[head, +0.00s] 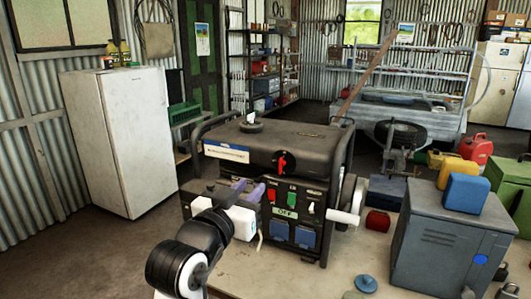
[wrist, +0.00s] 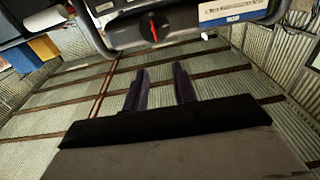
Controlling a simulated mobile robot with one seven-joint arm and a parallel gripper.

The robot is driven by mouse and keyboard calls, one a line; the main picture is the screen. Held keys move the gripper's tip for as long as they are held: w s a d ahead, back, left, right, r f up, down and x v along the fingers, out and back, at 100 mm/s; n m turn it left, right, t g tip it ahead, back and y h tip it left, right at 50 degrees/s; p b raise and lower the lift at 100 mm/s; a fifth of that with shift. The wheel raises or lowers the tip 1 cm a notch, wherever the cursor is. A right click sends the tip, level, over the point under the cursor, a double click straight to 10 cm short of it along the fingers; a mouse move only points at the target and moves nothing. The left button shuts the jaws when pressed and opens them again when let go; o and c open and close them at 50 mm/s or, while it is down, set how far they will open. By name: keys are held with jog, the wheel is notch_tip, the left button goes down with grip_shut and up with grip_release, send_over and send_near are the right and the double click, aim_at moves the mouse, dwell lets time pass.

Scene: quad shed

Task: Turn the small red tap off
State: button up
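The small red tap (head: 282,162) sits on the front of the black generator's tank (head: 300,143), right of the centre. In the head view its handle looks roughly upright. In the wrist view the tap (wrist: 153,29) shows as a narrow red piece on a dark round mount, beyond my fingertips. My gripper (head: 248,191) has dark purple fingers and is in front of the generator, lower and left of the tap. In the wrist view my gripper (wrist: 160,83) is open, with an empty gap between its fingers. It is apart from the tap.
The generator's panel below the tap has a green switch (head: 292,198), a red switch (head: 271,194) and blue socket covers (head: 305,237). A black tube frame (head: 344,160) surrounds it. A grey cabinet (head: 440,250) stands right; a white fridge (head: 120,140) stands left.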

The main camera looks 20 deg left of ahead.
aim_at(281, 165)
jog(key=w+p, duration=0.4)
jog(key=w, duration=1)
jog(key=shift+d+f, duration=0.25)
jog(key=shift+d, duration=0.2)
grip_shut()
